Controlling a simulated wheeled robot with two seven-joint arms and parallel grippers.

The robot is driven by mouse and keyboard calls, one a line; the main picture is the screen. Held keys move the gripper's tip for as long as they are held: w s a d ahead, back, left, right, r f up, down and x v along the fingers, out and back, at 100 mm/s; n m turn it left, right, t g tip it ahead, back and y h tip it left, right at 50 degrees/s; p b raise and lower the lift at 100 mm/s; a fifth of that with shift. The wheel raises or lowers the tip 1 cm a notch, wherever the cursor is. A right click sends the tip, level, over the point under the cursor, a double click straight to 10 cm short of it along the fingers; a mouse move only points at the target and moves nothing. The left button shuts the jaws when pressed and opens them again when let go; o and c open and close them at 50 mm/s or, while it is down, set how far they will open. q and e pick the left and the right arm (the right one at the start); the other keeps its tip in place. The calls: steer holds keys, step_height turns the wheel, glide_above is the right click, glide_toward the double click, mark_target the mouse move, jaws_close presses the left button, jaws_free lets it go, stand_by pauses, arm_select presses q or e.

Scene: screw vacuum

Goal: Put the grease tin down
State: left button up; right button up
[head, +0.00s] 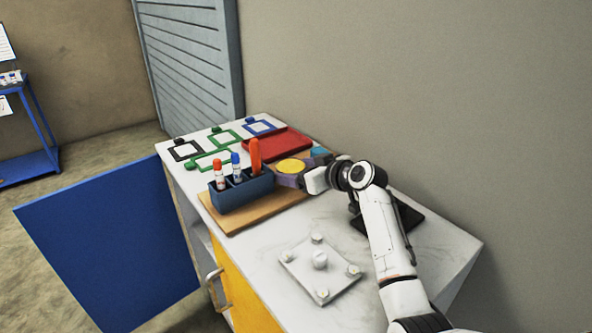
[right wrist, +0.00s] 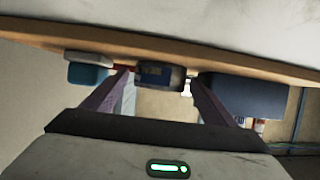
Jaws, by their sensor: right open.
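The grease tin (head: 292,166) has a round yellow top in the head view and sits at the back part of the wooden board. In the right wrist view, which looks upside down, the dark side of the tin (right wrist: 160,76) shows against the board. My right gripper (head: 298,172) reaches it from the right, with its purple fingers on either side of the tin. The right wrist view shows the same gripper (right wrist: 158,80) open, its fingers spread around the tin. Whether a finger touches it I cannot tell. My left gripper is not in view.
A blue holder (head: 243,190) with red and blue markers stands on the wooden board (head: 235,222). A red tray (head: 270,142), a teal block (head: 320,155) and coloured frames (head: 224,137) lie behind. A white plate with knobs (head: 320,278) lies in front. A blue panel (head: 110,240) stands left.

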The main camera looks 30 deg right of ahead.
steer(key=shift+r, duration=0.1)
steer(key=shift+s+r, duration=0.1)
steer(key=v, duration=1.1)
steer(key=shift+s+d+r+b, duration=0.15)
steer(key=shift+s+r+b, duration=0.05)
steer(key=shift+s+b, duration=0.15)
